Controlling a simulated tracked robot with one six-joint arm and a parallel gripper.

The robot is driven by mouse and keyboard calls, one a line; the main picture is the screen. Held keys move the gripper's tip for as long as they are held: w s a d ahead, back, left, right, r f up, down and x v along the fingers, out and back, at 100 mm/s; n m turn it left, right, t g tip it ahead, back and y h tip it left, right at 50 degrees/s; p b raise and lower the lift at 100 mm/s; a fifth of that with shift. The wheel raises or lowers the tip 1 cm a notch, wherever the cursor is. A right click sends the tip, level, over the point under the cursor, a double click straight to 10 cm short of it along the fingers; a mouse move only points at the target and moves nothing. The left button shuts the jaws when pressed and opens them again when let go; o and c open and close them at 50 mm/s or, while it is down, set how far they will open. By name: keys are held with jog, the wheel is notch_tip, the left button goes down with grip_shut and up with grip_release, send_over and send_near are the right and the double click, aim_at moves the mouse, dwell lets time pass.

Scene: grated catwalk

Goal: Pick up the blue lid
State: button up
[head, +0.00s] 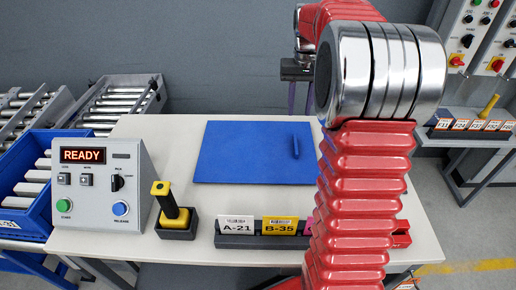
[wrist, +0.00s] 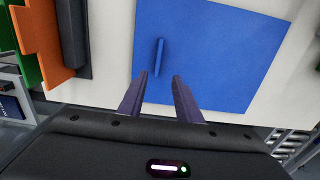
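The blue lid (head: 240,150) is a flat blue square with a raised bar handle (head: 296,147) near its right side, lying on the pale table. In the wrist view the blue lid (wrist: 215,55) fills the upper middle, with its upright handle (wrist: 158,57) just beyond my fingertips. My gripper (wrist: 160,75) is open, its two purple fingers apart with nothing between them. In the head view my gripper (head: 299,100) shows partly behind my red arm, above the far side of the table. The gap between fingers and handle is hard to judge.
A READY control box (head: 100,195), a yellow-handled tool in a black holder (head: 175,215) and a card rack (head: 262,240) stand along the table's front. A blue bin (head: 30,185) and roller conveyors (head: 110,105) are at left. The tabletop around the lid is clear.

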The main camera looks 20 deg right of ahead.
jog(key=shift+s, duration=0.1)
send_over(296, 143)
jog(key=shift+a+f, duration=0.15)
jog(key=shift+f, duration=4.15)
jog(key=shift+s+f, duration=0.1)
jog(key=shift+f, duration=2.5)
jog(key=shift+c, duration=0.7)
grip_shut()
